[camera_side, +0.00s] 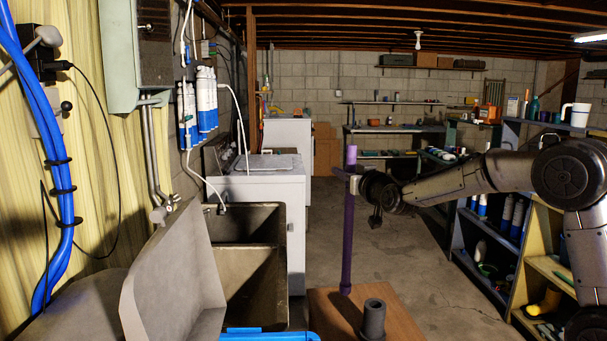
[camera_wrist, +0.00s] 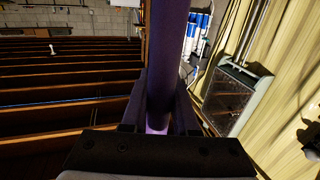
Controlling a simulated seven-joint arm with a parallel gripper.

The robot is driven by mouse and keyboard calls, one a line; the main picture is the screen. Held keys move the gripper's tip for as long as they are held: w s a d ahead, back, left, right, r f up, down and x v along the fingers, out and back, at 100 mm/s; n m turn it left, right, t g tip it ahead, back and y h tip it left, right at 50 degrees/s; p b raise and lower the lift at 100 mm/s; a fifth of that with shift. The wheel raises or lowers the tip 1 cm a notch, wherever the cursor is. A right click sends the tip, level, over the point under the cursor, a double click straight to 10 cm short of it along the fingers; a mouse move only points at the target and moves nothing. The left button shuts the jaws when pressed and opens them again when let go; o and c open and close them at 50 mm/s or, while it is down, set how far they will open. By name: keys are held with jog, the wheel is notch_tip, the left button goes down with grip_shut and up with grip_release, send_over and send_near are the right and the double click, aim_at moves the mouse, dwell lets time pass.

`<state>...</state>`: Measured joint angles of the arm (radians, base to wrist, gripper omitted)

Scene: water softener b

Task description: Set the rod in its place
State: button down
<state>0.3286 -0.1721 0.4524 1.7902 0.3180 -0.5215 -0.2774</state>
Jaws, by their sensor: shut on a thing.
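A long purple rod (camera_side: 348,230) stands upright in the side view, held near its top by my gripper (camera_side: 350,174). The fingers are shut on it. In the wrist view the rod (camera_wrist: 166,60) runs up between the two fingers of my gripper (camera_wrist: 158,112). The rod's lower end is above the wooden table top, a little left of and behind a dark grey hollow cylinder (camera_side: 373,318). The cylinder stands upright on the wooden table (camera_side: 410,325), with its open end up. The rod is apart from the cylinder.
A stone sink (camera_side: 262,268) and a white washer (camera_side: 270,190) stand to the left. A grey slanted panel (camera_side: 170,280) and a blue edge (camera_side: 268,335) are at the front left. Shelves with bottles (camera_side: 490,240) stand to the right, behind my arm. Open floor lies behind the table.

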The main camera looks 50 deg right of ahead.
jog(key=s+d+f+m+g+h, duration=0.1)
jog(key=s+d+m+h, duration=0.1)
jog(key=d, duration=0.8)
jog(key=s+h, duration=0.1)
jog(key=s, duration=0.1)
jog(key=shift+s+f+g, duration=0.15)
jog(key=shift+s+g, duration=0.2)
jog(key=shift+g, duration=0.05)
